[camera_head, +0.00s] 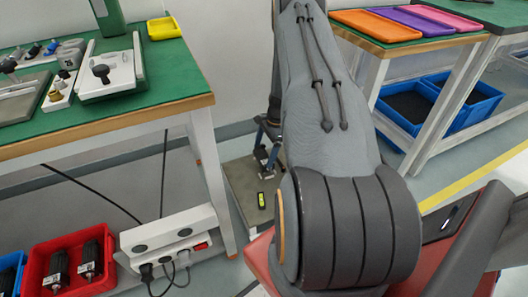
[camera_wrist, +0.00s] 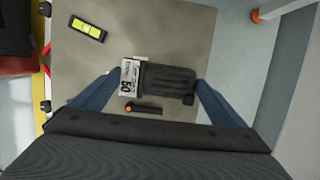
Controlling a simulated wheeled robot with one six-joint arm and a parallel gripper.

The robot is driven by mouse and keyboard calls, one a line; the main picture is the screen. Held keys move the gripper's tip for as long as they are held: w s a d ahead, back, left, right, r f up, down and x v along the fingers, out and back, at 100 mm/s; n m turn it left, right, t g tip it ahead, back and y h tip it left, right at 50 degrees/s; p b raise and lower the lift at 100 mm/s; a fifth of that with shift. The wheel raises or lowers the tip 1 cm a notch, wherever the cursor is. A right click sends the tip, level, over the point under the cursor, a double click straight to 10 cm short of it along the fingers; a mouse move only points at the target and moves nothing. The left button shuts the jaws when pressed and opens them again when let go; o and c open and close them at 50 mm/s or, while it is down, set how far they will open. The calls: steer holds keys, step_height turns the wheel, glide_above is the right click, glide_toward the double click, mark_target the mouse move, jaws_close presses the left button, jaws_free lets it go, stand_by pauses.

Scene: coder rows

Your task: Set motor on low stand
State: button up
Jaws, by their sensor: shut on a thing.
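The motor (camera_wrist: 168,82) is dark and ribbed, with a white label at its left end in the wrist view. My gripper (camera_wrist: 160,78) has its blue fingers on both ends of the motor, shut on it. The motor is over the low stand (camera_wrist: 190,30), a flat grey-beige top; I cannot tell whether it touches. In the head view the motor (camera_head: 263,157) and my gripper (camera_head: 268,132) show over the far part of the low stand (camera_head: 243,185), partly hidden by my arm.
On the stand lie a yellow-green level (camera_wrist: 87,28) and a small black tool with an orange end (camera_wrist: 144,108), close to the motor. A red bin (camera_head: 68,262) with motors and a white power box (camera_head: 170,240) are at lower left. Green benches (camera_head: 150,95) flank the stand.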

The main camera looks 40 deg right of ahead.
mark_target(265, 153)
steer(key=shift+f, duration=0.1)
steer(key=shift+f+b, duration=0.75)
steer(key=shift+f, duration=0.5)
steer(key=shift+f, duration=0.3)
stand_by(0.7)
steer(key=o, duration=1)
steer(key=shift+p+v, duration=0.75)
steer(key=shift+v, duration=3.15)
